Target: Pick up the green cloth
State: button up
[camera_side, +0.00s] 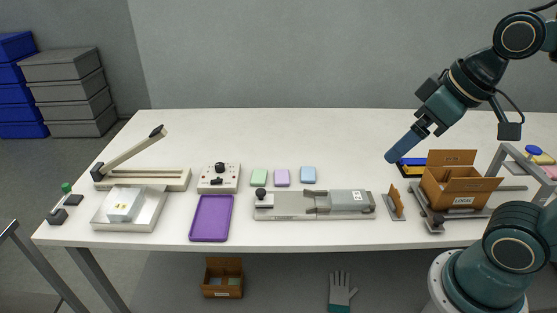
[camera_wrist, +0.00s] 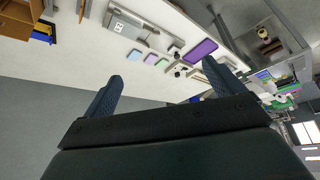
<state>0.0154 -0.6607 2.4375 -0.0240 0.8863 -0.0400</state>
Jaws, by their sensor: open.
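The green cloth (camera_side: 259,177) lies flat on the white table as a small folded square, at the left end of a row with a lilac cloth (camera_side: 282,177) and a blue cloth (camera_side: 308,175). In the wrist view the green cloth (camera_wrist: 162,64) shows small and far off, between the fingers. My gripper (camera_side: 392,157) is up in the air, to the right of the cloths in the side view. Its two fingers are wide apart with nothing between them.
A control box (camera_side: 219,178) stands left of the green cloth, and a purple tray (camera_side: 210,218) lies in front of that. The flow wrapper (camera_side: 313,205) is in front of the cloths. A cardboard box (camera_side: 458,186) stands at right. The table behind the cloths is clear.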

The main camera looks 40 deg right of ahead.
jog(key=w+d+f+n+g+y, duration=0.15)
jog(key=w+n, duration=0.25)
jog(key=w, duration=1.7)
jog(key=w+d+f+n, duration=0.1)
jog(key=w+d+f, duration=0.1)
jog(key=w+f, duration=0.6)
jog(key=w+d+f+n+y, duration=0.1)
jog(key=w+d+f+n, duration=0.1)
jog(key=w+f, duration=0.7)
jog(key=shift+d+f+n, duration=0.3)
jog(key=shift+d+f, duration=0.05)
jog(key=shift+d, duration=0.35)
jog(key=shift+w+g+y, duration=0.1)
jog(key=shift+g+y, duration=0.15)
send_near(259, 178)
jog(key=shift+w+d+f, duration=0.1)
jog(key=shift+w+f, duration=0.85)
jog(key=shift+f, duration=0.3)
jog(key=shift+f, duration=0.15)
